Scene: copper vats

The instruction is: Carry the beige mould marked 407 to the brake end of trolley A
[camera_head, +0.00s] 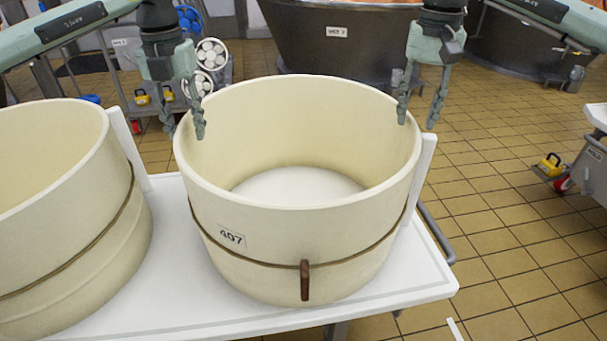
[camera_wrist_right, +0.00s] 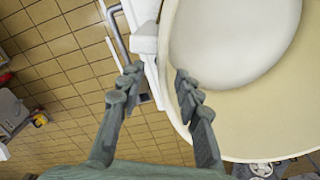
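The beige mould marked 407 (camera_head: 255,263) stands upright and empty on a white table top (camera_head: 421,270), its label facing me and a brown toggle on its cord at the front. In the right wrist view its rim and wall (camera_wrist_right: 259,128) are on the right. My left gripper (camera_head: 184,135) is open over the mould's left rim, one finger inside, one outside. My right gripper (camera_head: 417,125) is open at the right rim, one finger inside, one outside; it also shows open in the right wrist view (camera_wrist_right: 157,84). I cannot tell whether the fingers touch the wall.
A second beige mould (camera_head: 72,262) stands close on the left. White upright pieces (camera_head: 128,150) stand beside the moulds. Dark vats (camera_head: 335,50) are behind. Tiled floor (camera_head: 505,200) is open on the right, with a trolley marked HOLD (camera_head: 592,165) at the right edge.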

